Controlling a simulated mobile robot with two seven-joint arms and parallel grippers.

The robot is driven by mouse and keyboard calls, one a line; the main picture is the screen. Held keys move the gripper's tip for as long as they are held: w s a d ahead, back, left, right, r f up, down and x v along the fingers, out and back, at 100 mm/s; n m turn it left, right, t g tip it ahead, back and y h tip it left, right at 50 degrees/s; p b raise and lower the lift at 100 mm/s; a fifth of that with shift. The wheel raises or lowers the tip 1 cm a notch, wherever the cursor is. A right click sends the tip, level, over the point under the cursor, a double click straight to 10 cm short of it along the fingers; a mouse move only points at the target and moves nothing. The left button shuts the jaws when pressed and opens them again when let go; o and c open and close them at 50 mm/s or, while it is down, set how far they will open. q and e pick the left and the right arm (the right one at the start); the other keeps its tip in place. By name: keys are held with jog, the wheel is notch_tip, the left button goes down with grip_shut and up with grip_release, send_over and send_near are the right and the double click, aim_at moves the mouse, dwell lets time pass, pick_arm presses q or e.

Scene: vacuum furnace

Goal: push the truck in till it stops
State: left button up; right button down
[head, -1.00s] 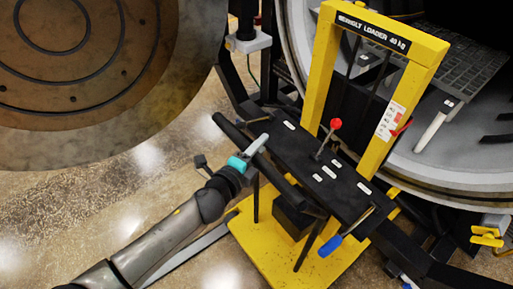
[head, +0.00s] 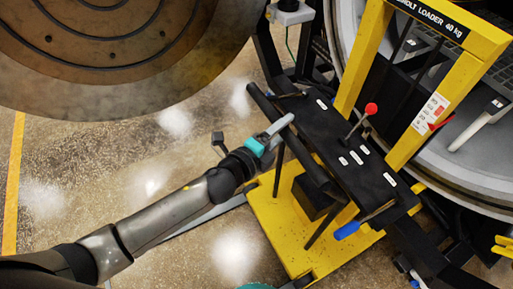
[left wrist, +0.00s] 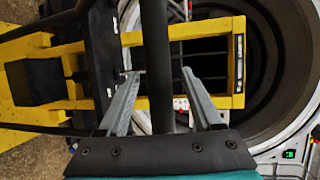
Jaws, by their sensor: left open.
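The truck is a yellow loader (head: 275,222) with a black deck (head: 335,128), an upright yellow frame (head: 428,112) and a black push bar (head: 312,165) along its near side. It stands at the open furnace mouth (head: 347,35). My left gripper (head: 284,126) is at the push bar. In the left wrist view its two grey fingers (left wrist: 158,75) are apart, with the dark bar (left wrist: 157,50) between them. I cannot tell whether either finger touches the bar.
The round furnace door (head: 110,85) hangs open at the upper left. A grid shelf shows inside the furnace. Speckled floor is clear at the left.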

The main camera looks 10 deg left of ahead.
pick_arm(q)
jog(key=v, duration=1)
jog(key=shift+s+a+r+b, duration=0.2)
jog(key=shift+s+b, duration=0.1)
jog(key=shift+b, duration=0.1)
jog(key=shift+f, duration=0.1)
jog(key=s+a+f+n+g+y+b, duration=0.2)
jog(key=a+f+n, duration=0.2)
jog(key=f, duration=0.7)
jog(key=s+a+f+n+g+y+b, duration=0.1)
jog(key=s+a+f+n+y+b, duration=0.25)
jog(key=f, duration=0.75)
jog(key=a+f+n+g+y, duration=0.2)
jog(key=a+f+n, duration=0.35)
jog(key=f, duration=0.65)
jog(key=s+f+n+g+b, duration=0.2)
jog(key=s+f+n+g, duration=0.2)
jog(key=s+f, duration=0.5)
jog(key=s+f+n+g+b, duration=0.2)
jog(key=s+f+n, duration=0.3)
jog(key=s+f, duration=0.5)
jog(key=s+g, duration=0.1)
jog(key=s, duration=0.7)
jog(key=shift+n+g+y+b, duration=0.3)
jog(key=shift+g+y+b, duration=0.05)
jog(key=shift+g+b, duration=0.05)
jog(key=shift+w+f, duration=0.1)
jog(key=shift+f, duration=0.05)
jog(key=shift+c, duration=0.4)
